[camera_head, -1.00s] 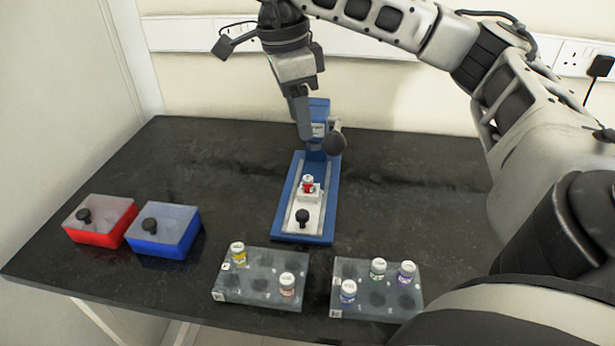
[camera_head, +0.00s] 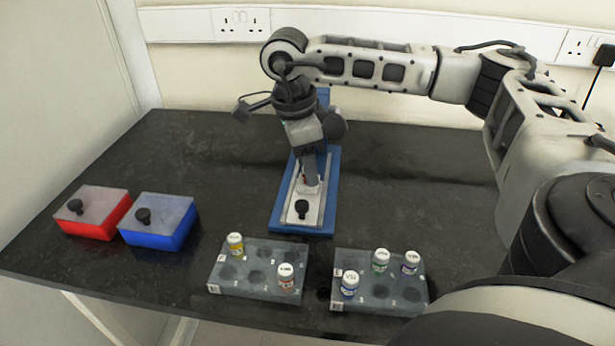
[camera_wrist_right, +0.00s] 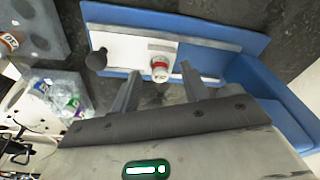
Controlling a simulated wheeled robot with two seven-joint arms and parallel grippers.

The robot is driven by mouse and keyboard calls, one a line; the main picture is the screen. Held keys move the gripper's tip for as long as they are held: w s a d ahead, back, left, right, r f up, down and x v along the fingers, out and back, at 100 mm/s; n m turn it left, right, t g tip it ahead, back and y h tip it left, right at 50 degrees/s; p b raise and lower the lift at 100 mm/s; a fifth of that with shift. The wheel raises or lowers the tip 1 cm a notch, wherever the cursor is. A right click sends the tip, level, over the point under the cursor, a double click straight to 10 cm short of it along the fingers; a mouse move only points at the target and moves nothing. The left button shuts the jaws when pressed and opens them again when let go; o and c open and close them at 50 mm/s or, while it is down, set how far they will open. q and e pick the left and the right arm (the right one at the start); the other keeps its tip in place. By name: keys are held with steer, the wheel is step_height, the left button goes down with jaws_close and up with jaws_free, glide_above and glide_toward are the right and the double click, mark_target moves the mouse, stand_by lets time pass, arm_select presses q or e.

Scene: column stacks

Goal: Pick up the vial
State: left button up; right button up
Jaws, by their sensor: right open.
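A vial with a white cap and a red band (camera_wrist_right: 160,68) stands in a white holder on the sliding carriage of a blue device (camera_head: 287,215). In the head view the vial is almost wholly hidden behind my right gripper (camera_head: 310,184). In the wrist view my right gripper (camera_wrist_right: 161,78) is open, with one finger on either side of the vial's line and the vial's cap showing between the fingertips. I cannot tell whether the fingers touch it. My left gripper is not in view.
Two grey racks, left (camera_head: 257,288) and right (camera_head: 337,300), hold several vials near the table's front edge. A red box (camera_head: 108,221) and a blue box (camera_head: 178,237) with knobbed lids stand at left. A black knob (camera_head: 302,208) sits on the carriage in front of the gripper.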

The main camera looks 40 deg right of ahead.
steer(key=shift+c, duration=0.4)
jaws_close()
